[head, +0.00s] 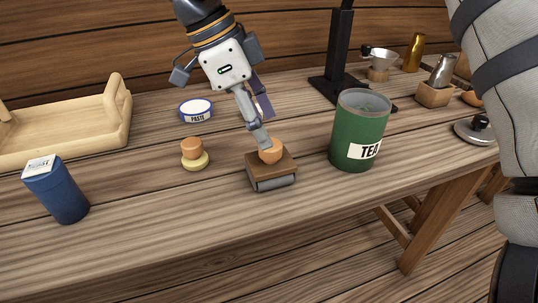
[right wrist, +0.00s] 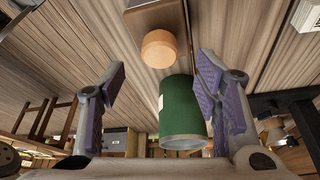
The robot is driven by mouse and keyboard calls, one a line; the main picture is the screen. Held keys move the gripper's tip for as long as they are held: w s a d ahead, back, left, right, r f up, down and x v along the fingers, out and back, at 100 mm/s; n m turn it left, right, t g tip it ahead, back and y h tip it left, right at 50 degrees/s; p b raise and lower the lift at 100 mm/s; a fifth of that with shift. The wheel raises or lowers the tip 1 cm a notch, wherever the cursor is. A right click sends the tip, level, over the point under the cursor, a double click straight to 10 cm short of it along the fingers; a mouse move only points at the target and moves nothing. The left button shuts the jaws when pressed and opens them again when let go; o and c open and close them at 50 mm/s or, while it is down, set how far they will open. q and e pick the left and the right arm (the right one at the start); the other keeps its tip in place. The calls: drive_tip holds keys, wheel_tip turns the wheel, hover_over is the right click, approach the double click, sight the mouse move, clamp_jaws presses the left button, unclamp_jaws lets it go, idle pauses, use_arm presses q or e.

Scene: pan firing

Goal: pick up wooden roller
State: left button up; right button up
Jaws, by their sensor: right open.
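The wooden roller is a brown block (head: 272,172) with a grey cylinder under its front edge and a round orange-tan knob (head: 271,154) on top. My right gripper (head: 266,130) comes down from above, one finger overlapping the knob in the head view. In the right wrist view the purple-padded fingers (right wrist: 161,72) are wide apart and empty. The knob (right wrist: 160,48) shows just beyond the fingertips, centred between them, with the block (right wrist: 156,14) behind it. Contact cannot be told. My left gripper is out of view.
The green TEA tin (head: 356,135) stands close right of the roller. A small knobbed tool (head: 194,156) and a PASTE tin (head: 196,111) are to its left. A blue canister (head: 57,190) and a wooden tray (head: 65,137) are farther left. A black stand (head: 338,60) rises behind.

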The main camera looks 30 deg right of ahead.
drive_tip(key=x, duration=0.5)
drive_tip(key=shift+f, duration=0.15)
clamp_jaws()
drive_tip(key=r, duration=0.4)
drive_tip(key=shift+s+a+r, duration=0.15)
drive_tip(key=shift+s+a, duration=0.05)
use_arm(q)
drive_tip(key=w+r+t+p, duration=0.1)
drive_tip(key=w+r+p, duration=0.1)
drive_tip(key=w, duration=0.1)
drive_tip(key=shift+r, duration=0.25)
use_arm(e)
drive_tip(key=s+a+r, duration=0.8)
drive_tip(key=s+a, duration=0.1)
drive_tip(key=shift+s+a+r, duration=0.15)
drive_tip(key=shift+s+r, duration=0.2)
drive_tip(key=shift+r, duration=0.05)
